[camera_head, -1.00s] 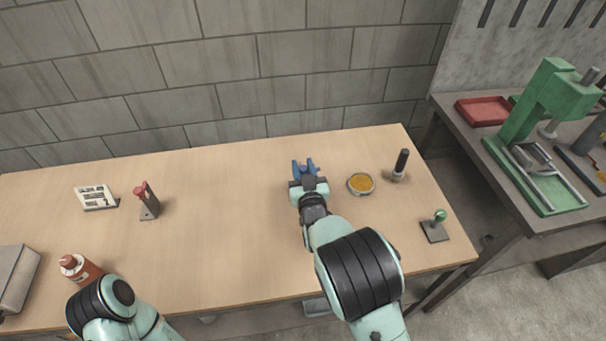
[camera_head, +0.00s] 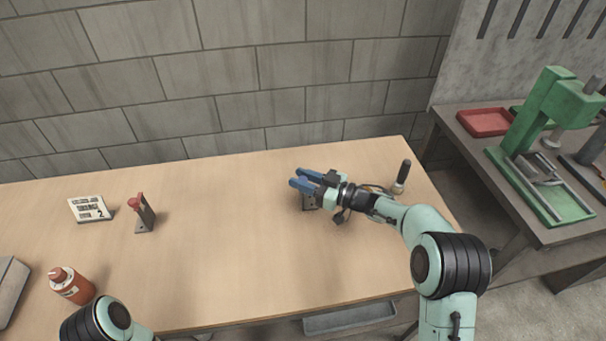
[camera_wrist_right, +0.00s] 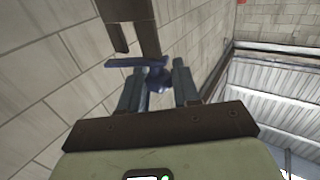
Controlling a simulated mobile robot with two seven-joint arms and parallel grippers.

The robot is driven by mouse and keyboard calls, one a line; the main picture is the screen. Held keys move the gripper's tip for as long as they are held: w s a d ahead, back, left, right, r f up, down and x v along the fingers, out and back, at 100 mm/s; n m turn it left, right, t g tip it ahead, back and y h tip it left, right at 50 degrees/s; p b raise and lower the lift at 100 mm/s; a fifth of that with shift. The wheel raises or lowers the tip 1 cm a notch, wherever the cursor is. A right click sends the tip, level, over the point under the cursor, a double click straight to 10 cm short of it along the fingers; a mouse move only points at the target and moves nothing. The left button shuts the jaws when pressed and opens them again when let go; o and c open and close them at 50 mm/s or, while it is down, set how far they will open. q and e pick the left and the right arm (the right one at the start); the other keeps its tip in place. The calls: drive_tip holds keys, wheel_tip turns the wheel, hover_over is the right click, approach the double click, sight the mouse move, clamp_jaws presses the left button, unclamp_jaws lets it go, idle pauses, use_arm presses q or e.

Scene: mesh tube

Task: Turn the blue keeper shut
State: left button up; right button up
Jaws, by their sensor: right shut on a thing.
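My right gripper (camera_head: 298,178) reaches in from the right, its two blue-grey fingers pointing left over the table. In the right wrist view the blue keeper (camera_wrist_right: 155,66) lies between the fingertips of my right gripper (camera_wrist_right: 158,88), which is shut on it. The keeper has a flat bar across and a rounded middle. A dark brown bracket (camera_wrist_right: 128,15) stands just beyond it. In the head view the fingers and wrist largely hide the keeper, and a bit of grey bracket (camera_head: 308,203) shows below. My left gripper is out of view.
An orange bottle (camera_head: 71,286) is at front left. A black-handled tool (camera_head: 402,174) stands behind my right arm. The table's middle is clear.

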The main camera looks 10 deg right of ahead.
drive_tip(key=n+g+p, duration=0.1)
drive_tip(key=n+g+y+p, duration=0.1)
drive_tip(key=g+y+p, duration=0.1)
drive_tip(key=shift+w+d+r+n+g+p, duration=0.1)
drive_tip(key=shift+r+n+g+p, duration=0.15)
drive_tip(key=shift+n+g+p, duration=0.15)
drive_tip(key=shift+f+n+g+y+p, duration=0.15)
drive_tip(key=shift+n+g+y+p, duration=0.25)
drive_tip(key=shift+n+g+p, duration=0.55)
drive_tip(key=shift+g, duration=0.25)
drive_tip(key=o, duration=0.9)
drive_tip(key=b+v, duration=0.1)
drive_tip(key=v, duration=1.2)
drive_tip(key=shift+d+f, duration=0.1)
